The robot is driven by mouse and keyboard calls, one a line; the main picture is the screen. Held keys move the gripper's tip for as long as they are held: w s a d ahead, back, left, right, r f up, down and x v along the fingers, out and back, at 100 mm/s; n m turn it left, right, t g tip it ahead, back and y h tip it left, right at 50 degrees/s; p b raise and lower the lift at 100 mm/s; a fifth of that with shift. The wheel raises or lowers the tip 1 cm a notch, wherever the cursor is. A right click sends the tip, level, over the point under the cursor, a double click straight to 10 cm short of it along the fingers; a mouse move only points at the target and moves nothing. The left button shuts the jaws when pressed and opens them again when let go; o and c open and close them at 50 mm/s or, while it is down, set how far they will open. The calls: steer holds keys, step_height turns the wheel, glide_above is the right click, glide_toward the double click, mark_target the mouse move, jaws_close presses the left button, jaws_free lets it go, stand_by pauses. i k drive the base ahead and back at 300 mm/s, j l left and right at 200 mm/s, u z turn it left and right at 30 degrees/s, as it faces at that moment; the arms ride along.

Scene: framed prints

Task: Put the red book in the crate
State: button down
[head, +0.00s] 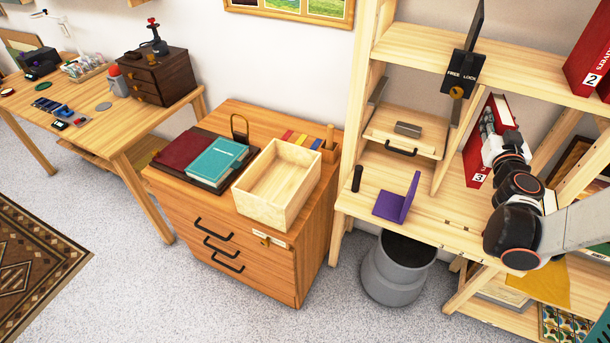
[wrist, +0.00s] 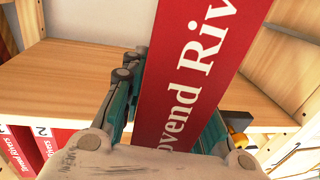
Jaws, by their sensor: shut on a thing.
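The red book (head: 478,168) is a thick upright volume with white lettering and a "3" on its spine, in the lower bay of the wooden shelf unit at right. My gripper (head: 490,128) is shut on it, and my fingers and wrist cover part of it. In the wrist view the red book (wrist: 190,75) stands between the teal finger pads. I cannot tell whether its base still touches the shelf. The crate (head: 262,208) is an open, pale wooden box, seemingly empty, on top of the drawer cabinet left of the shelf unit.
More red volumes (head: 585,62) marked "2" stand on the upper shelf. A purple bookend (head: 400,200) and a dark cylinder (head: 357,178) are on the lower board. A dark red book (head: 188,148) and a teal book (head: 217,160) lie beside the crate. A grey bin (head: 395,280) stands below.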

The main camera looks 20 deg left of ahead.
mark_target(266, 189)
steer(key=k+j+z, duration=0.25)
steer(key=j, duration=0.4)
steer(key=k+j+z, duration=0.15)
steer(key=j+z, duration=0.15)
steer(key=j, duration=0.35)
steer(key=k+j+z, duration=0.25)
steer(key=j, duration=0.3)
steer(key=k+j+z, duration=0.3)
steer(key=j, duration=0.2)
steer(key=k+j+z, duration=0.25)
steer(key=k+j, duration=0.2)
